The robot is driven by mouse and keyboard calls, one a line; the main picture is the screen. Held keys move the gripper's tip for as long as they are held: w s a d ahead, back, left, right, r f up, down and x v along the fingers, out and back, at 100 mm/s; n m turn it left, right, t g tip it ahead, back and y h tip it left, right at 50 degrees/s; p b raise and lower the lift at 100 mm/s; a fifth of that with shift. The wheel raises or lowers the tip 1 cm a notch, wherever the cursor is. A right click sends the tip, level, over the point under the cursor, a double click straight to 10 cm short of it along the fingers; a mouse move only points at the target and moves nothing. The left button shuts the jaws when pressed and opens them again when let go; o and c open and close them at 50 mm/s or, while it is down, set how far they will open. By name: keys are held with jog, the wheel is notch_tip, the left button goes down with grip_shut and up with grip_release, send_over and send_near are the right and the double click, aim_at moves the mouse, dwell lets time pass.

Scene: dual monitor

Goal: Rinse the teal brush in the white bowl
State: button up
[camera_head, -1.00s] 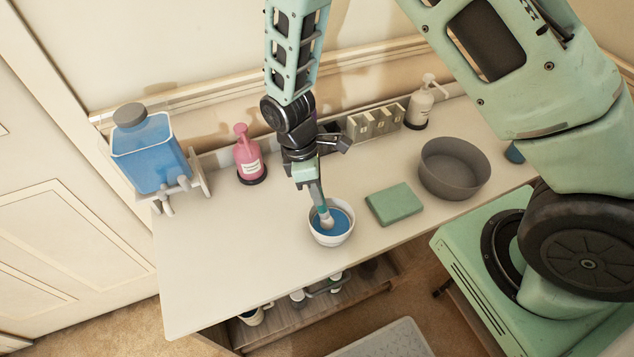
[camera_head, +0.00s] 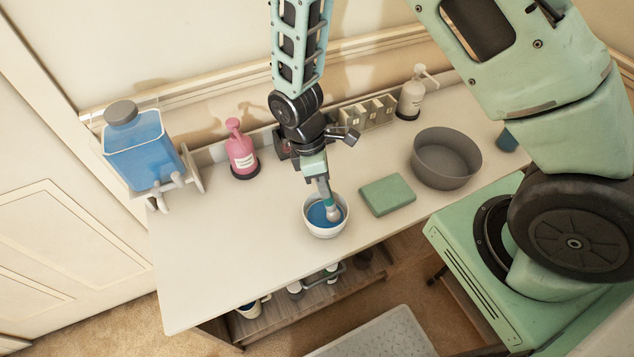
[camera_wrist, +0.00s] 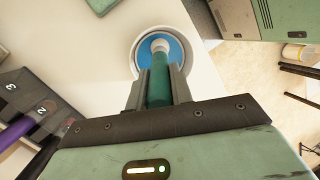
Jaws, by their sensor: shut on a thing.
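My gripper (camera_head: 321,180) is shut on the teal brush (camera_head: 328,202), which points down into the white bowl (camera_head: 313,231). The bowl holds blue liquid and stands near the front edge of the counter. In the wrist view the brush's teal handle (camera_wrist: 158,88) lies between both fingers of my gripper (camera_wrist: 159,85), and its pale head is over the blue liquid inside the white bowl (camera_wrist: 136,56). I cannot tell how deep the head is in the liquid.
A green block (camera_head: 387,195) and a grey basin (camera_head: 445,160) stand right of the bowl. A pink pump bottle (camera_head: 240,151) and a blue dispenser tank (camera_head: 145,149) stand at the left. Several numbered holders (camera_head: 369,114) line the back. The counter's (camera_head: 220,235) front left is clear.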

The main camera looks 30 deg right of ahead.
jog(key=shift+w+a, duration=0.45)
jog(key=shift+w, duration=0.3)
jog(key=shift+w+a, duration=0.4)
jog(key=shift+w, duration=0.3)
jog(key=shift+s+d+p, duration=0.25)
jog(key=shift+s+d, duration=0.2)
jog(key=shift+s, duration=0.25)
jog(key=shift+s+d+p, duration=0.25)
jog(key=shift+s+d, duration=0.15)
jog(key=shift+s, duration=0.3)
jog(key=shift+w+a, duration=0.45)
jog(key=shift+w, duration=0.25)
jog(key=shift+w+a, duration=0.45)
jog(key=shift+w, duration=0.25)
jog(key=shift+s+p, duration=0.35)
jog(key=shift+s, duration=0.6)
